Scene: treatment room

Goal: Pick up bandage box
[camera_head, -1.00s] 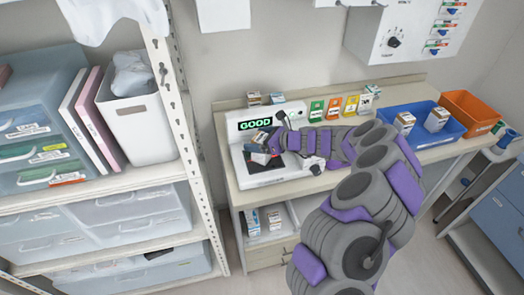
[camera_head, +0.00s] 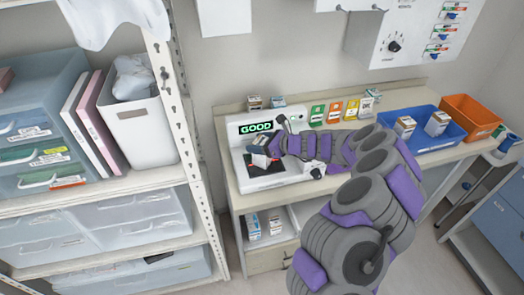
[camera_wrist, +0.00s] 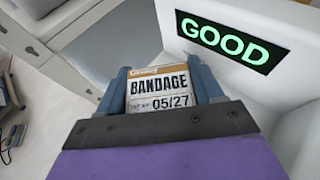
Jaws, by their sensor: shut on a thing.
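The bandage box (camera_wrist: 160,88) is between the two blue fingers of my gripper (camera_wrist: 163,90) in the wrist view. Its label reads BANDAGE and 05/27. My gripper is shut on it. In the head view my gripper (camera_head: 262,158) holds the box (camera_head: 259,160) above the front left part of a white scanner (camera_head: 277,180). The scanner's screen (camera_head: 256,127) reads GOOD in green. Most of the box is hidden by my gripper in the head view.
A blue bin (camera_head: 447,136) with small boxes and an orange bin (camera_head: 470,112) stand on the right of the counter (camera_head: 340,160). Several coloured cards (camera_head: 334,112) stand along the back. A white shelf rack (camera_head: 190,140) is close on the left.

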